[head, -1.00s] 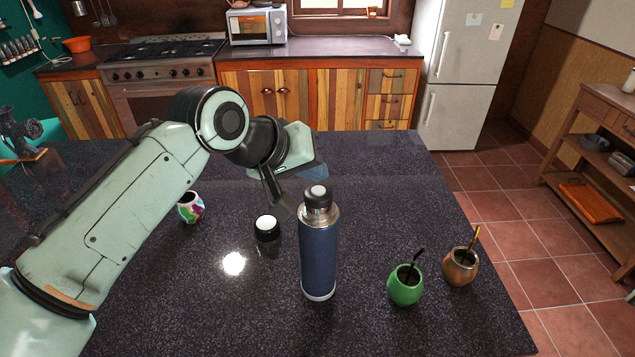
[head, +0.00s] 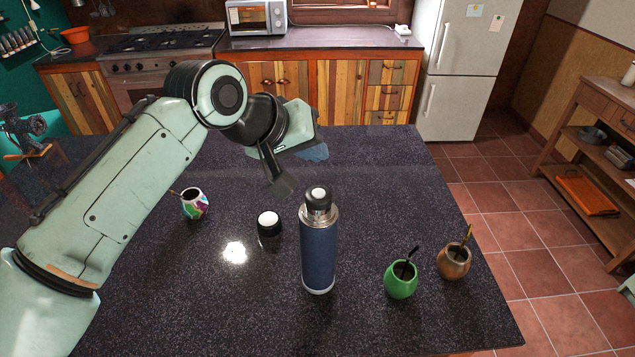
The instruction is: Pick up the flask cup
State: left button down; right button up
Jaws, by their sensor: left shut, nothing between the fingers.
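The flask cup (head: 269,224), a small black cup with a white top face, sits on the dark speckled counter (head: 180,300). It is left of the blue flask (head: 319,255), which stands upright with a black stopper and a steel neck. My left gripper (head: 281,188) is shut and empty. It points down above and behind the cup in the picture, apart from it, near the flask's top. My right gripper does not show.
A green mate gourd (head: 401,280) and a brown gourd (head: 454,262) with straws stand right of the flask. A multicoloured gourd (head: 194,204) stands left, beside my arm. The front left of the counter is clear.

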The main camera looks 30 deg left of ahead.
aim_at(269, 225)
jog(key=k+l, duration=0.8)
